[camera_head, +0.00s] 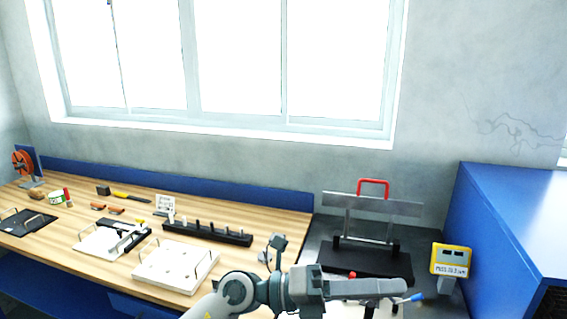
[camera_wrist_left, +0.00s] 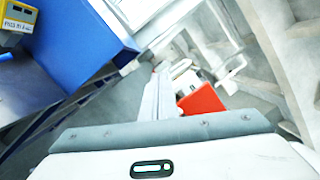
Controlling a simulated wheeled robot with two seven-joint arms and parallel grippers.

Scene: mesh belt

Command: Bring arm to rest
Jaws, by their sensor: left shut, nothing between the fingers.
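My left arm comes in along the bottom of the head view. Its gripper (camera_head: 400,287) points right, in front of the dark bench top at the right end of the wooden table. The fingers are together with nothing seen between them. A small blue-and-white tip (camera_head: 415,298) shows just beyond the fingertips; I cannot tell what it belongs to. The left wrist view is tilted and shows a pale housing along the bottom. My right gripper is in neither view.
The wooden table (camera_head: 60,262) holds white plates with handles (camera_head: 176,268), a black peg rack (camera_head: 207,233) and small tools. Behind my gripper stands a metal frame with a red handle (camera_head: 373,182). A yellow display box (camera_head: 451,260) and blue cabinet (camera_head: 500,225) are at right.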

